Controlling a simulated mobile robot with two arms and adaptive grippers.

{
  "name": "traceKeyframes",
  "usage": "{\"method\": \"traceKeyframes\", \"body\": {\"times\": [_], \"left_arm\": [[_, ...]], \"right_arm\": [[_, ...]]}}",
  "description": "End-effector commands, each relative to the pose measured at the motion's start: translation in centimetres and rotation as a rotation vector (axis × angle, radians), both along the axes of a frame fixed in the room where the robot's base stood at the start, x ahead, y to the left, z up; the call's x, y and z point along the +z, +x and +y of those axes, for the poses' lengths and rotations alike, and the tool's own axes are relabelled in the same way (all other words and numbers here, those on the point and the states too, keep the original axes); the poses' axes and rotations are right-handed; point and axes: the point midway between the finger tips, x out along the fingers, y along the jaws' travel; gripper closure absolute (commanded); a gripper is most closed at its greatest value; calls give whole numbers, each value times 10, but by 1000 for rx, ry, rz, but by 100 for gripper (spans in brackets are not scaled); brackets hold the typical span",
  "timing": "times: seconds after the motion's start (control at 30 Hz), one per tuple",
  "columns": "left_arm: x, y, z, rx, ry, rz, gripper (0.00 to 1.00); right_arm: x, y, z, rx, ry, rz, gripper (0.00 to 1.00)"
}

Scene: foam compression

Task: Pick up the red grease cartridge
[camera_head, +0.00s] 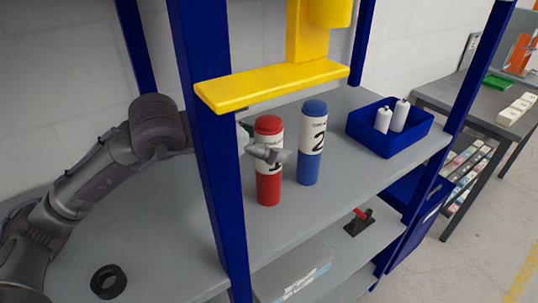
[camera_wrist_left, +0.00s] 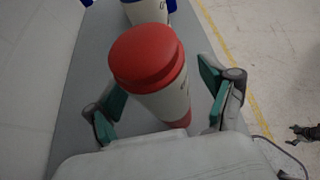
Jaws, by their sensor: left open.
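The red grease cartridge (camera_head: 268,188) stands upright on the grey shelf in the head view, with a red cap, a white label band and a red base. It also shows in the left wrist view (camera_wrist_left: 150,60), between the two finger pads. My left gripper (camera_head: 262,152) reaches in from the left behind the blue post, at about the label's height. In the left wrist view my left gripper (camera_wrist_left: 160,105) is open, with one green-padded finger on each side of the cartridge. Gaps show between the pads and the cartridge.
A blue cartridge (camera_head: 311,168) marked 2 stands close to the right. A blue bin (camera_head: 390,145) with white bottles is further right. A yellow bracket (camera_head: 272,85) hangs above, and a blue post (camera_head: 215,170) stands left. A black ring (camera_head: 108,281) lies at front left.

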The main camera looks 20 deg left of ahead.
Motion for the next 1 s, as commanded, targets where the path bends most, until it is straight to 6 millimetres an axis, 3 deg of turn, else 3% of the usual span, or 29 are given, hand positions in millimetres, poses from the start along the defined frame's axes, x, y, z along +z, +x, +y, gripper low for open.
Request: {"method": "traceKeyframes", "body": {"times": [0.27,0.77,1.0], "left_arm": [[-3,3,-2,0,1,-1,17],[-2,3,-2,0,1,-1,99],[-1,3,-2,1,0,-5,100]], "right_arm": [[1,0,4,-2,5,0,18],[1,0,7,-3,8,1,18],[1,-1,3,-2,4,1,18]]}}
